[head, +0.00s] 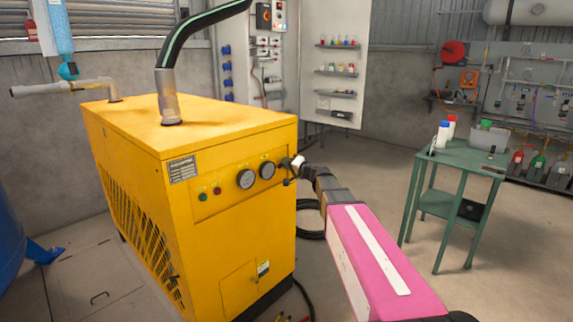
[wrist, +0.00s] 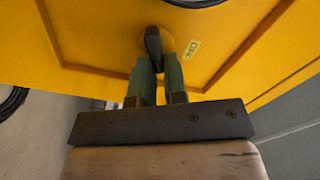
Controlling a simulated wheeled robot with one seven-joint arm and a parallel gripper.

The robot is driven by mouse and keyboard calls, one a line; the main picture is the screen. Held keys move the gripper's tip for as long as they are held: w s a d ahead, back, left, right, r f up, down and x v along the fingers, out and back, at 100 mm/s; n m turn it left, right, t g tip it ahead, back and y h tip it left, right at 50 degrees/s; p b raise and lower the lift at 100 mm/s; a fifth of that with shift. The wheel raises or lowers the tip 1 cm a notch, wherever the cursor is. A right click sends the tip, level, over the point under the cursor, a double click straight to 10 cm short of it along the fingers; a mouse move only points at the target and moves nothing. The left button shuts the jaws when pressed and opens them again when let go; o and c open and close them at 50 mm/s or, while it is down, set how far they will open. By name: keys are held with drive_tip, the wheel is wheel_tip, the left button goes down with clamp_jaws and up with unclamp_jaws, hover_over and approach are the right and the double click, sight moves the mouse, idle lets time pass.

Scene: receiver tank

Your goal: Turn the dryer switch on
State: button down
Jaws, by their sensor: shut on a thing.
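The dryer (head: 230,210) is a big yellow cabinet, left of centre in the head view. Its front panel has two round gauges, a red and a green button, and my gripper (head: 293,167) at its upper right corner. In the wrist view the dryer switch (wrist: 153,42) is a black, elongated knob on the yellow panel. My gripper (wrist: 158,70) is shut on it, with the green fingers at its sides. A small pale label (wrist: 192,49) sits right of the knob; its lettering is too small to read surely. The switch is hidden by my gripper in the head view.
A green table (head: 465,158) with bottles and a box stands at the right. A black hose (head: 172,70) rises from the dryer's top. A dark cable (head: 310,205) lies on the floor behind my arm. The floor between dryer and table is largely clear.

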drive_tip(key=m, duration=0.2)
drive_tip(key=f+m, duration=0.1)
drive_tip(key=m, duration=0.2)
drive_tip(key=shift+m, duration=0.4)
drive_tip(key=shift+d, duration=0.1)
drive_tip(key=c, duration=1.2)
unclamp_jaws()
drive_tip(key=shift+o, duration=0.2)
drive_tip(key=v, duration=1)
drive_tip(key=shift+s+d, duration=0.2)
drive_tip(key=shift+d, duration=0.05)
drive_tip(key=shift+r, duration=0.1)
